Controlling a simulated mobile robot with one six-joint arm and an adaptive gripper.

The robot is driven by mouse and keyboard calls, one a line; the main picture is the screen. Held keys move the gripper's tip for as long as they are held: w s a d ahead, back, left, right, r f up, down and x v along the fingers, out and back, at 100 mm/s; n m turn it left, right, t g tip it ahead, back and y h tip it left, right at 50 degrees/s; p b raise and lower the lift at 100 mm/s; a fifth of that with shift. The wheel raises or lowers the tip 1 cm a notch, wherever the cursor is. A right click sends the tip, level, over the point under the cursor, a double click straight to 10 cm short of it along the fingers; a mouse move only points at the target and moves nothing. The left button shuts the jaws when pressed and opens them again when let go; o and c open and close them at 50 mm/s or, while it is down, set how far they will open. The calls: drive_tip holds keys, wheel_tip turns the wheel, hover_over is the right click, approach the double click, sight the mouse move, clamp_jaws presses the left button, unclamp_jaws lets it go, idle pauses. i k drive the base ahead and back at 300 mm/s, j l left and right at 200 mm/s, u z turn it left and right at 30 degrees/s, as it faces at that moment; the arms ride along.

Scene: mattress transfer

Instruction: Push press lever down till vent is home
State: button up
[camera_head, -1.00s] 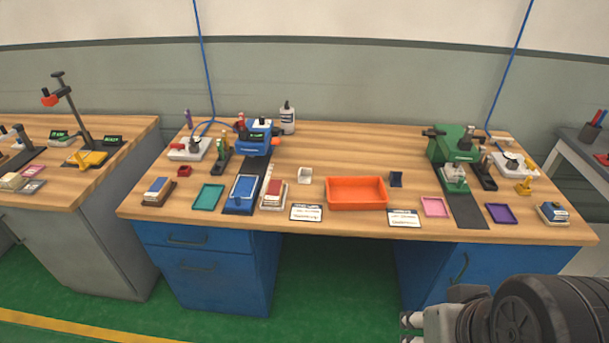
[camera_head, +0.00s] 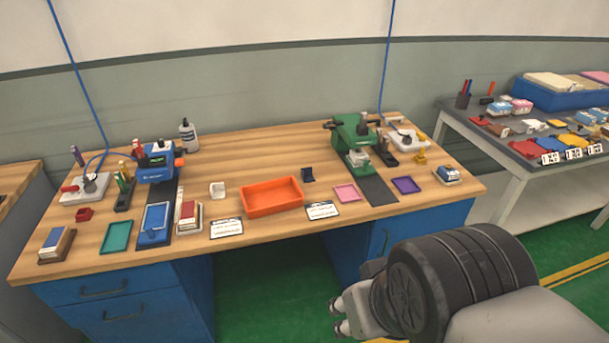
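A blue press (camera_head: 157,163) stands at the back left of the wooden bench, with an orange-red knob on its right side. A green press (camera_head: 353,132) stands at the back right, with a dark handle on its left and a pale block (camera_head: 358,157) at its front. Small white fixtures with levers stand beside them, at left (camera_head: 86,188) and at right (camera_head: 404,139). I cannot tell which lever is the press lever, and no vent can be made out. My gripper (camera_head: 338,315) is low in front of the bench, away from both presses, its fingertips apart and empty.
An orange tray (camera_head: 272,209) sits mid-bench among small coloured trays and cards. A white bottle (camera_head: 188,134) stands at the back. A grey table (camera_head: 480,135) with boxes and samples is at right. Green floor lies in front of the bench.

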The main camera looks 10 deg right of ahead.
sight(326, 126)
drive_tip(key=i+l+z, duration=0.1)
drive_tip(key=i, duration=0.5)
drive_tip(key=i+l+z, duration=0.1)
drive_tip(key=i+l, duration=0.15)
drive_tip(key=i, duration=0.35)
drive_tip(key=i+l+z, duration=0.1)
drive_tip(key=i, duration=0.55)
